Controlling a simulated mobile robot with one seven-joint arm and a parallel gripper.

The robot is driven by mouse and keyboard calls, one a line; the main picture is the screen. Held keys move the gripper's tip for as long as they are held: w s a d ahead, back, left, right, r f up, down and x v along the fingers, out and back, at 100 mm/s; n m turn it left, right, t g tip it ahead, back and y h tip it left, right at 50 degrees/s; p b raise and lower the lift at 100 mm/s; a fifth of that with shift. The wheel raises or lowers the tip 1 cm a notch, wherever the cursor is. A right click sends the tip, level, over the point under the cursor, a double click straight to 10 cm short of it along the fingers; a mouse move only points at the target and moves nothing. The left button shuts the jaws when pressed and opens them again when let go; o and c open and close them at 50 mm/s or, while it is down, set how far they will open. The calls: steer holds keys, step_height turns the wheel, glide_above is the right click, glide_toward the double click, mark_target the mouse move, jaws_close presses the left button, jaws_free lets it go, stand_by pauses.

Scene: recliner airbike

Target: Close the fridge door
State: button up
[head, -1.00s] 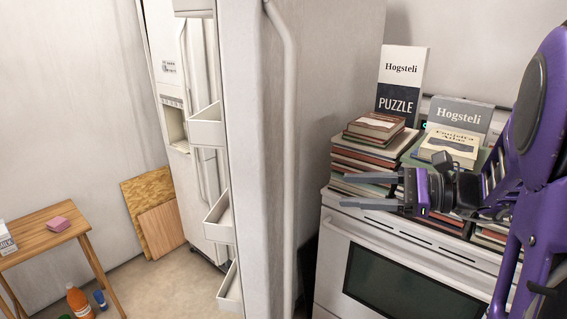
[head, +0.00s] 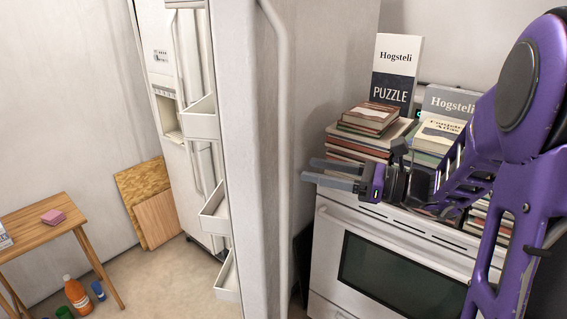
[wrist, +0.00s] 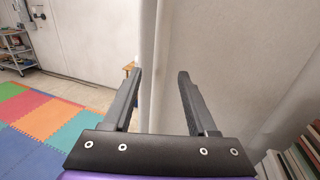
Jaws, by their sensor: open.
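The white fridge door (head: 240,150) stands open in the head view, its inner shelf bins (head: 201,120) on its left side. A long vertical handle (head: 283,130) runs along its outer face near the free edge. My gripper (head: 309,170) is open and empty, just right of the handle in the picture, its fingers pointing left. In the wrist view, my open fingers (wrist: 159,74) are on either side of a vertical white strip, with the pale door face (wrist: 230,50) at the right. I cannot tell whether the fingers touch the handle.
A white stove (head: 390,255) stands right of the door, piled with books (head: 360,135) beneath my arm. A small wooden table (head: 35,228) and bottles (head: 77,295) are at the left. Boards (head: 150,210) lean by the fridge. Coloured floor mats (wrist: 50,120) show in the wrist view.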

mark_target(284, 164)
steer(key=x, duration=0.7)
steer(key=shift+w+a, duration=0.2)
steer(key=shift+a, duration=0.15)
jaws_close()
stand_by(1.0)
